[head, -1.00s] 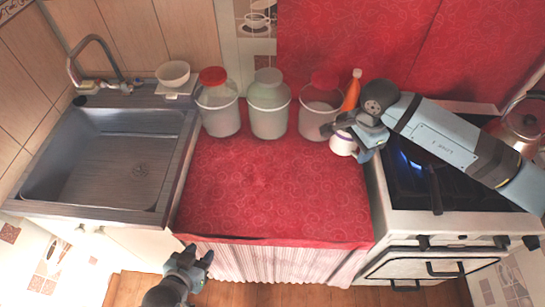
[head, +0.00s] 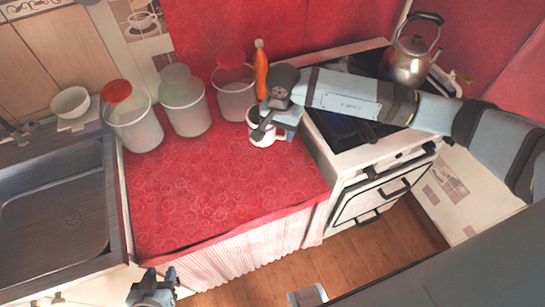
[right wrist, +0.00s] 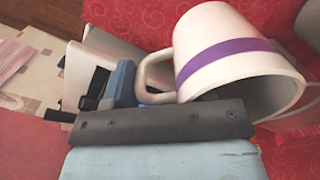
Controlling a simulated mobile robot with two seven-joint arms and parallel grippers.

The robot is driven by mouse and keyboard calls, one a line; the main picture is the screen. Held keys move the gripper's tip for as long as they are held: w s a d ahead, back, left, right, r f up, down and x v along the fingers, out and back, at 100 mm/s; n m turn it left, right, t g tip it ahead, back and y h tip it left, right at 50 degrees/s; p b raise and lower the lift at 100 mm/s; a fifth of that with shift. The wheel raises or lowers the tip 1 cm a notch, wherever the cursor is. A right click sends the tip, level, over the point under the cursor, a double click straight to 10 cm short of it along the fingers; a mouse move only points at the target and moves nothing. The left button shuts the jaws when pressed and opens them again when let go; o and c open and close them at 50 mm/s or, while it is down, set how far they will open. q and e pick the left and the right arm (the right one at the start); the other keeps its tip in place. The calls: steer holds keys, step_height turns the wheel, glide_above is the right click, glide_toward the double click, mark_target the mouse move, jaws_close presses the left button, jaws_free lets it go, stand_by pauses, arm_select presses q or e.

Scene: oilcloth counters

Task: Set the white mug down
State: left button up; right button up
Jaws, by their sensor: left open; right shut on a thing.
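The white mug (head: 258,138) is near the right edge of the red oilcloth counter (head: 220,195), in front of an orange bottle. My right gripper (head: 277,120) is shut on it and partly covers it. In the right wrist view the mug (right wrist: 235,85) has a purple band, and its handle is at the gripper's jaws (right wrist: 140,90). It looks roughly upright in the head view. I cannot tell whether its base touches the cloth. My left gripper (head: 155,285) is open and empty, low in front of the counter.
Three lidded canisters, one at the left (head: 133,120), stand along the counter's back beside the orange bottle (head: 261,70). A stove (head: 350,150) with a kettle (head: 410,60) adjoins on the right, a sink (head: 60,215) on the left. The counter's middle and front are clear.

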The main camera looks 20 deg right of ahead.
step_height(320, 180, down, 15)
steer(key=shift+a+r+p, duration=0.1)
steer(key=shift+p, duration=0.85)
steer(key=shift+f, duration=0.25)
steer(key=shift+f+b, duration=0.2)
steer(key=shift+b, duration=0.1)
steer(key=o, duration=1.3)
steer(key=shift+r, duration=0.1)
